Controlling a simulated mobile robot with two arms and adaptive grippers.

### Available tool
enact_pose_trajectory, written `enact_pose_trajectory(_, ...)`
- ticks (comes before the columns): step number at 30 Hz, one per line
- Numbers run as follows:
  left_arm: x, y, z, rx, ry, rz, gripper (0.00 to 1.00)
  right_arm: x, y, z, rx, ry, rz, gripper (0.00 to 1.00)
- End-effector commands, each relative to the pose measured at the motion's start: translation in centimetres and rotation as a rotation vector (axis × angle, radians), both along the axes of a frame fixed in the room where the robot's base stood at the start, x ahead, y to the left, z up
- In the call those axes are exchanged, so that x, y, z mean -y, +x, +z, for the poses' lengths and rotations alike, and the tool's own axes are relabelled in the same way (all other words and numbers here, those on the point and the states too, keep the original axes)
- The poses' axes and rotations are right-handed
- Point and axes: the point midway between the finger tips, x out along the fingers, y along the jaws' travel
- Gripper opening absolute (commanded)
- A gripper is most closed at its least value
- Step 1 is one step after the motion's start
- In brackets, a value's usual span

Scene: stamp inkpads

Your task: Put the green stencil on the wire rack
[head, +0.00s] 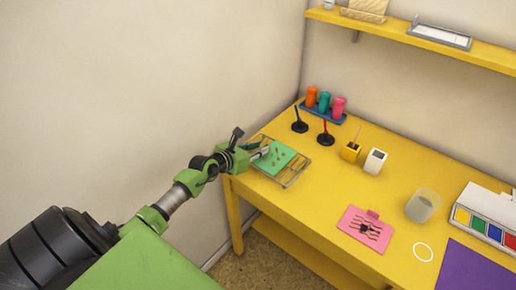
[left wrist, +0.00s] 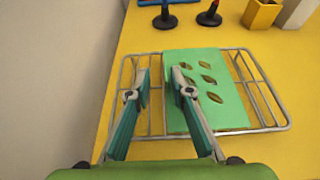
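The green stencil (head: 281,158), a flat sheet with leaf-shaped cut-outs, lies on the wire rack (head: 291,180) at the table's left end. In the left wrist view the stencil (left wrist: 228,108) covers the middle and right of the rack (left wrist: 287,124), its far edge reaching about the rack's far rim. My left gripper (head: 265,151) is at the stencil's left edge. In the left wrist view its fingers (left wrist: 161,76) are apart with nothing gripped; the right finger overlaps the stencil, the left is over bare wires. I cannot tell whether a finger touches the sheet. My right gripper is not in view.
Behind the rack stand a blue and a red-handled stamp (head: 326,136) and a blue tray of coloured bottles (head: 325,104). A yellow pot (head: 350,151) and white box (head: 375,161) are to the right. A pink card (head: 365,229) lies nearer the front. The wall is close at left.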

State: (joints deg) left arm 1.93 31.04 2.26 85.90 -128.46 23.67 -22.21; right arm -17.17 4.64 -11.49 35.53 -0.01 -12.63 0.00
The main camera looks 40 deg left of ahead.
Motion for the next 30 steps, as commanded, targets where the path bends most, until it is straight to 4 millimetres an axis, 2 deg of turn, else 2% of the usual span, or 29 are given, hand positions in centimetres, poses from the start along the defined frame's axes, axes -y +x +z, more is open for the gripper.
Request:
enact_pose_trajectory(3, 0.0, -0.1, 0.3, -0.001, 0.0, 0.0, 0.21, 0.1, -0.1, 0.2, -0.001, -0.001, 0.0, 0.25)
enact_pose_trajectory(8, -0.1, -1.8, 0.9, -0.003, 0.0, 0.0, 0.21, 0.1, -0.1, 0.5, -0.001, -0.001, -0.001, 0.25)
enact_pose_trajectory(21, -0.8, -9.3, 3.9, -0.003, -0.001, 0.0, 0.21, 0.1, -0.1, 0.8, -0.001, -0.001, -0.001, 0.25)
enact_pose_trajectory(30, -0.9, -11.1, 4.8, -0.001, -0.001, 0.0, 0.21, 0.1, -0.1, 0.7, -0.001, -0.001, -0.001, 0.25)
